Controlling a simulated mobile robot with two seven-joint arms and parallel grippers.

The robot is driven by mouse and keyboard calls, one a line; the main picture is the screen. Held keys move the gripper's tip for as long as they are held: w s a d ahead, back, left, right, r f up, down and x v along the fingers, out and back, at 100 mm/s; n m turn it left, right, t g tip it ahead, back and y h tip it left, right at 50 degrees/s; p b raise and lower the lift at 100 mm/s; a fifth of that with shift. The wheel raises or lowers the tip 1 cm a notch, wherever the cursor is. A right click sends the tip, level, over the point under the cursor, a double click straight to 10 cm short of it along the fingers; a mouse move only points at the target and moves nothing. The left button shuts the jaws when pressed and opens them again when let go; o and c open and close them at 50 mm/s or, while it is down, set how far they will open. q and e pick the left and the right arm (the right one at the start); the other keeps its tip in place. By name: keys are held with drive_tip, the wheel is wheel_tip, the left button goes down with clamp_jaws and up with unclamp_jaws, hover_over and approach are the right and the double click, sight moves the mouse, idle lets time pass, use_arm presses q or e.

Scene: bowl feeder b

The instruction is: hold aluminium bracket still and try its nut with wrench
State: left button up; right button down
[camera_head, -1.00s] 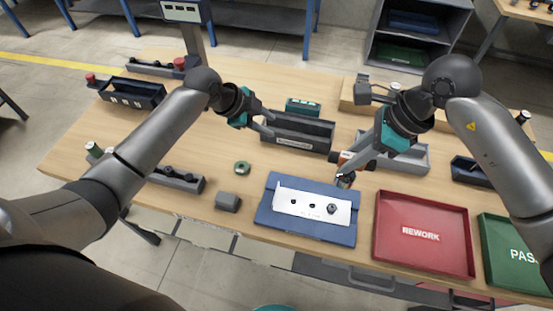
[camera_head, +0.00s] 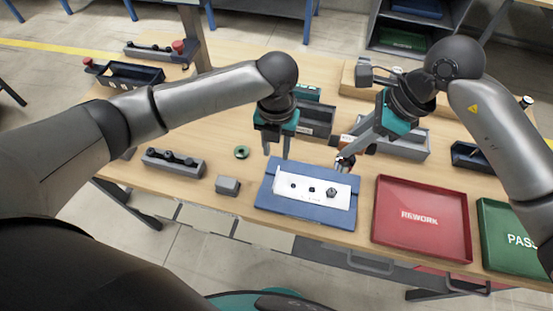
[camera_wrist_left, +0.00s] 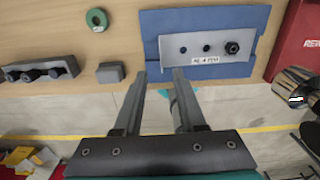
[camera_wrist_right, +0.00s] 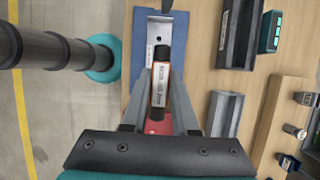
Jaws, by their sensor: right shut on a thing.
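The aluminium bracket (camera_head: 312,189) is a flat silver plate with two holes and a label, lying on a blue mat (camera_head: 305,228). Its dark nut (camera_head: 331,192) sits at the right end; it also shows in the left wrist view (camera_wrist_left: 231,47). My left gripper (camera_head: 276,157) is open and empty above the mat's upper left edge, apart from the bracket. My right gripper (camera_head: 350,152) is shut on the wrench, whose dark handle with an orange-and-white label (camera_wrist_right: 160,85) shows in the right wrist view. The wrench's head (camera_head: 344,163) hangs just above and right of the nut.
A red REWORK tray (camera_head: 422,256) and a green PASS tray (camera_head: 503,261) stand right of the mat. A grey block (camera_head: 228,186), a green ring (camera_head: 241,152) and a grey holder (camera_head: 173,163) lie left. A dark bin (camera_head: 316,118) stands behind.

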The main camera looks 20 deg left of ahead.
sight(277, 174)
use_arm(q)
wheel_tip(277, 174, down, 11)
drive_tip(key=shift+r, duration=0.15)
idle(0.4)
clamp_jaws()
idle(2.8)
